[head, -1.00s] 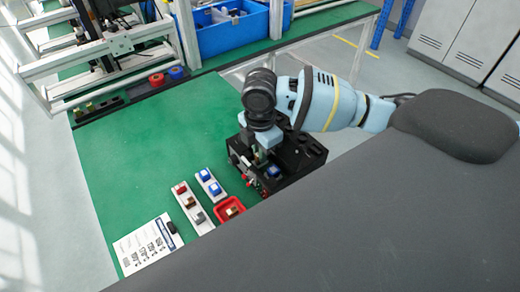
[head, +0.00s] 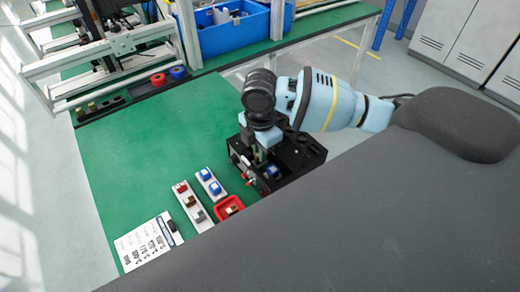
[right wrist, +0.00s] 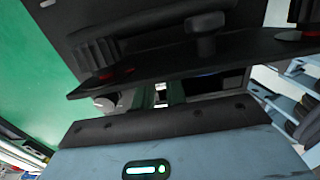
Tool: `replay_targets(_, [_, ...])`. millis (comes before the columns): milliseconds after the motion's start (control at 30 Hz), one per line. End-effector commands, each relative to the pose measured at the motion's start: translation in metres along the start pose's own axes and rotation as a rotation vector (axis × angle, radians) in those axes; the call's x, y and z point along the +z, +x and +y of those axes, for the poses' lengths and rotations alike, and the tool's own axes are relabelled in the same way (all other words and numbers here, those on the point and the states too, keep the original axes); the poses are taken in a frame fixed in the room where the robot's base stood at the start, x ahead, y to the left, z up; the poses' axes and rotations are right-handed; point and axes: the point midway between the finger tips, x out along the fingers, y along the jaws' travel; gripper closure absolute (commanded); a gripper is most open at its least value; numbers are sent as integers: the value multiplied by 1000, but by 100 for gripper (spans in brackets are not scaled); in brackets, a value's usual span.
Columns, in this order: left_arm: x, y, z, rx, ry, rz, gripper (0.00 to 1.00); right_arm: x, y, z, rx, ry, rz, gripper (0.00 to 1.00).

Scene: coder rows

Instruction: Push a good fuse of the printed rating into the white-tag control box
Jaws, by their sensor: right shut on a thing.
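The black control box (head: 305,158) stands on the green bench in the head view, with a small blue part (head: 273,171) in its top. My right gripper (head: 261,156) points down at the box's left part and is shut on a small fuse, mostly hidden between the fingers. In the right wrist view the fingers (right wrist: 160,96) reach toward the dark panel (right wrist: 205,58). I cannot tell whether the fuse touches a socket. One white rack (head: 189,203) holds red, brown and grey fuses; another (head: 209,184) holds blue fuses. The white tag is not distinguishable. My left gripper is out of view.
A red tray (head: 229,207) with a brown piece lies in front of the box. A printed card (head: 147,243) lies at the bench's near left. Blue bins (head: 232,31) and a metal frame stand behind. The green bench (head: 140,150) is clear on the left.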

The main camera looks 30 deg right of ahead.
Motion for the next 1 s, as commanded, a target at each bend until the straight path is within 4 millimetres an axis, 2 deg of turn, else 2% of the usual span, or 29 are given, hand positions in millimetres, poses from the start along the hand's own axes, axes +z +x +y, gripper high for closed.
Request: replay_targets(1000, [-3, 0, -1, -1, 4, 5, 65, 0, 5, 0, 0, 0, 0, 100])
